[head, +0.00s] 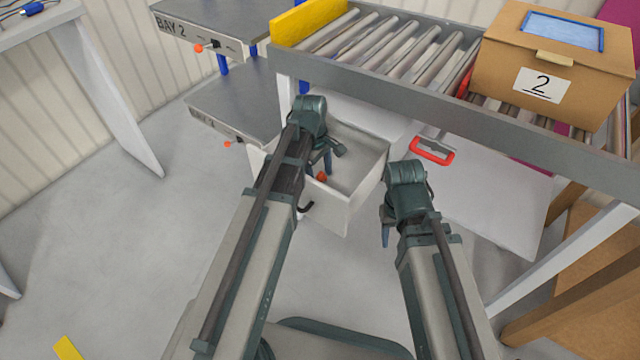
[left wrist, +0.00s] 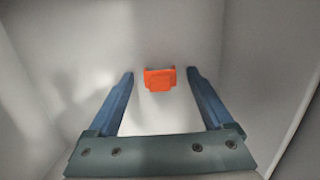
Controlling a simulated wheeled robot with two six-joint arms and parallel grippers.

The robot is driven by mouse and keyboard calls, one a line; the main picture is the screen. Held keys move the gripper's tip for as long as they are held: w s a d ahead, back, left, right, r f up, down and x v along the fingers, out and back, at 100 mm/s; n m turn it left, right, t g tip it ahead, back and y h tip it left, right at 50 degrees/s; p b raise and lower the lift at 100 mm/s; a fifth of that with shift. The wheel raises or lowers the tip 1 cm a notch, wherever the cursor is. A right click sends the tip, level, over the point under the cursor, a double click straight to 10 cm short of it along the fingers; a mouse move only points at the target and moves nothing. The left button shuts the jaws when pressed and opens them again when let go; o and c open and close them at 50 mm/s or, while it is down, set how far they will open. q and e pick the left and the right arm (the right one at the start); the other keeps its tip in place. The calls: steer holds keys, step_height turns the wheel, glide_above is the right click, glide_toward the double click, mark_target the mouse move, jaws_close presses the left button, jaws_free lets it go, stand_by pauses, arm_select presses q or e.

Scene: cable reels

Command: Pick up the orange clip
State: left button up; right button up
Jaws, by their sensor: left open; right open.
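The orange clip (left wrist: 160,79) lies on the floor of an open white drawer (head: 368,174). In the head view a small part of the clip (head: 321,177) shows below my left gripper (head: 325,160). My left gripper is open and reaches down into the drawer. In the left wrist view its two blue-grey fingers (left wrist: 162,98) stand either side of the clip's line, with the clip between and just beyond the fingertips, not touching either. My right gripper (head: 386,228) is open and empty, to the right of the drawer and outside it.
A roller conveyor (head: 490,130) with a yellow end stop (head: 305,22) runs above the drawer. A cardboard box (head: 545,65) marked 2 sits on it. A red handle (head: 432,152) is right of the drawer. Grey shelves (head: 235,100) stand at the left.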

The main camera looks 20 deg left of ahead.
mark_target(320, 174)
arm_select(q)
jaws_close()
stand_by(0.4)
steer(key=shift+r, duration=0.15)
step_height(320, 174, up, 10)
steer(key=p, duration=1)
